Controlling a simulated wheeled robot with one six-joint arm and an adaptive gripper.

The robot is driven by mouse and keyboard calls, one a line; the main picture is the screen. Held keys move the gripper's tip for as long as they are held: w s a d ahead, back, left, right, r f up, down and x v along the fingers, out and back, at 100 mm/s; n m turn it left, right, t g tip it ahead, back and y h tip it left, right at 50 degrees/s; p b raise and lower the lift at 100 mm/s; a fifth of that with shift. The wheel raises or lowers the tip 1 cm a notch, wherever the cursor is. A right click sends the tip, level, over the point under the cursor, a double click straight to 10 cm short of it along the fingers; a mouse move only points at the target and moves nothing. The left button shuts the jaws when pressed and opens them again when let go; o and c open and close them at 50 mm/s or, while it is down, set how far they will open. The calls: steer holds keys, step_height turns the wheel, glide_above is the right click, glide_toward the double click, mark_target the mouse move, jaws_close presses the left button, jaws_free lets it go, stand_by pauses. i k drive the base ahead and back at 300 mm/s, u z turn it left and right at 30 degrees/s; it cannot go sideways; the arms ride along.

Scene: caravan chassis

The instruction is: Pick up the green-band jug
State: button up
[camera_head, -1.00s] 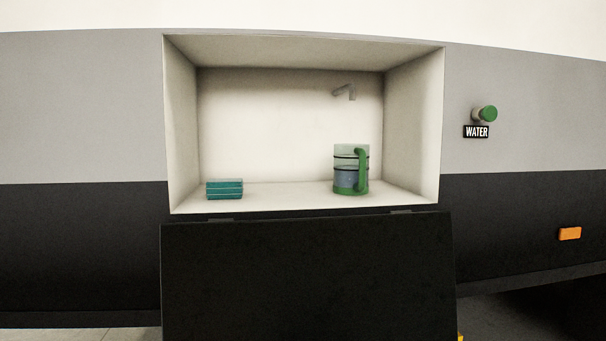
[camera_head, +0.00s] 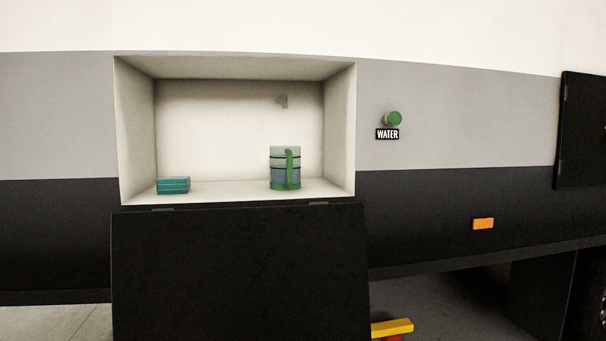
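The green-band jug (camera_head: 278,176) stands upright on the floor of a cream recess in the caravan's side, toward its right end. It is clear, with a green base, a green handle (camera_head: 289,168) facing me, dark rings, and bluish contents in its lower part. A small grey tap (camera_head: 282,100) sticks out of the recess's back wall above it. My gripper is not in view.
A teal stacked block (camera_head: 173,185) sits at the recess's left. The black flap (camera_head: 238,275) hangs open below. A green knob (camera_head: 394,118) sits above a WATER label (camera_head: 387,134). A yellow bar (camera_head: 392,328) is low right; a dark panel (camera_head: 583,130) stands far right.

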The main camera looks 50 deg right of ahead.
mark_target(285, 160)
steer(key=k, duration=0.25)
steer(key=z, duration=0.95)
